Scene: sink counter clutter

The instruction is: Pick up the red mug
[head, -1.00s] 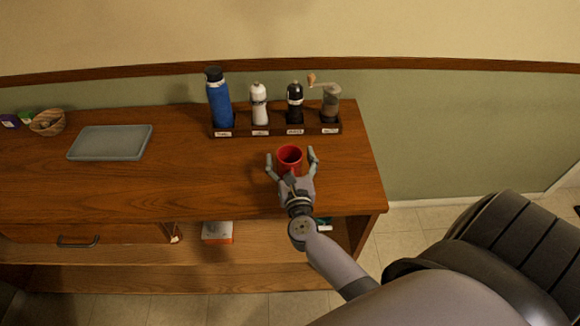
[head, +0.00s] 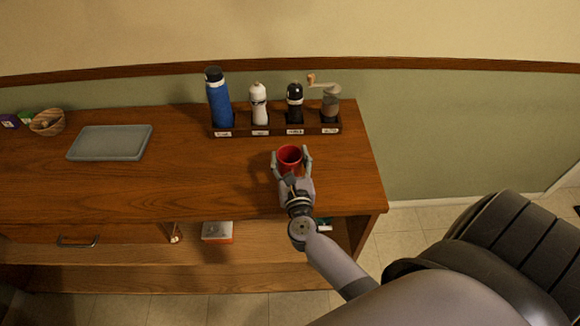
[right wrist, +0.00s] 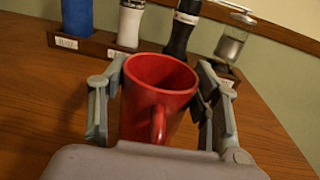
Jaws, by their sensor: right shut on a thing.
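The red mug (head: 290,155) stands upright on the wooden counter, near its right end. My right gripper (head: 291,163) is shut on the mug, with one finger on each side of its body. In the right wrist view the mug (right wrist: 158,90) sits between the two fingers (right wrist: 160,100), its open rim up and its handle facing my palm. The mug looks empty inside. My left gripper is not in view.
Behind the mug, a dark wooden rack (head: 275,131) holds a blue bottle (head: 219,100), a white mill (head: 259,104), a black mill (head: 295,103) and a hand grinder (head: 330,103). A grey tray (head: 109,143) and a basket (head: 47,122) lie left. The counter between tray and mug is clear.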

